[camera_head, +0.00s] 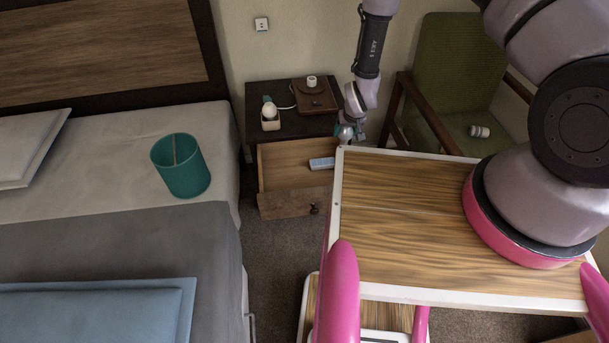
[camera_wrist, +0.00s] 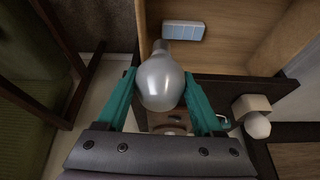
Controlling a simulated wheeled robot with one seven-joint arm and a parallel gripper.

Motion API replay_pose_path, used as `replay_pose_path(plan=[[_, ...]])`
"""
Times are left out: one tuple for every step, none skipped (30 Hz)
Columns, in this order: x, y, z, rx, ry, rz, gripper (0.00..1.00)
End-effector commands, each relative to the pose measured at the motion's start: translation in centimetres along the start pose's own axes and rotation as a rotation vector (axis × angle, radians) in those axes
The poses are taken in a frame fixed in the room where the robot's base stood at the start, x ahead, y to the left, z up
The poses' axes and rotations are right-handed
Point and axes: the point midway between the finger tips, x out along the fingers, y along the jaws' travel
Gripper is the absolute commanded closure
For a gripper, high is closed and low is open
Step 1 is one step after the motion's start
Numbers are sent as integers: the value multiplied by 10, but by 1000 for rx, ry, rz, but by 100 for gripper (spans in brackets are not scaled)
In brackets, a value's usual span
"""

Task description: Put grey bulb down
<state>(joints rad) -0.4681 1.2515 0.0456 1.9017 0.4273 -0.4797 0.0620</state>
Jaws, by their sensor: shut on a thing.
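The grey bulb (camera_wrist: 161,82) is between the two teal fingers of my gripper (camera_wrist: 160,92) in the wrist view, its narrow base pointing away from the palm. In the head view my gripper (camera_head: 347,133) is at the right edge of the nightstand, by the open drawer. The bulb shows there only as a small pale shape. In the wrist view the open drawer (camera_wrist: 230,35) lies beyond the bulb. A light blue and white box (camera_wrist: 183,31) is inside the drawer; it also shows in the head view (camera_head: 322,163).
The nightstand top (camera_head: 290,125) carries a white holder (camera_head: 270,122) with a white round thing and a brown board (camera_head: 314,97). A green chair (camera_head: 450,75) holds a small white cylinder (camera_head: 479,131). A teal bin (camera_head: 181,168) stands on the bed (camera_head: 120,150). The drawer's left part is clear.

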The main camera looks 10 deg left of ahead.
Motion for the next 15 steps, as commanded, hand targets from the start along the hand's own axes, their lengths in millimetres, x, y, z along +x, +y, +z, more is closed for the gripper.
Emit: replay_pose_path(plan=[[17,-14,17,-18,-5,-3,76],[24,-20,24,-23,-4,-3,76],[32,-27,32,-31,-3,-4,76],[37,-31,37,-36,-4,-4,76],[41,-35,42,-40,-3,-4,76],[46,-39,46,-44,-1,-4,76],[49,-41,50,-46,-1,-4,76],[52,-42,52,-48,-1,-4,76],[57,-44,56,-50,-2,-4,76],[61,-45,59,-51,-1,-4,76],[66,-45,61,-51,-2,-4,76],[74,-45,65,-51,-2,-4,76],[79,-45,67,-51,-1,-4,76],[84,-44,69,-51,-2,-4,76],[90,-44,71,-50,-1,-4,76]])
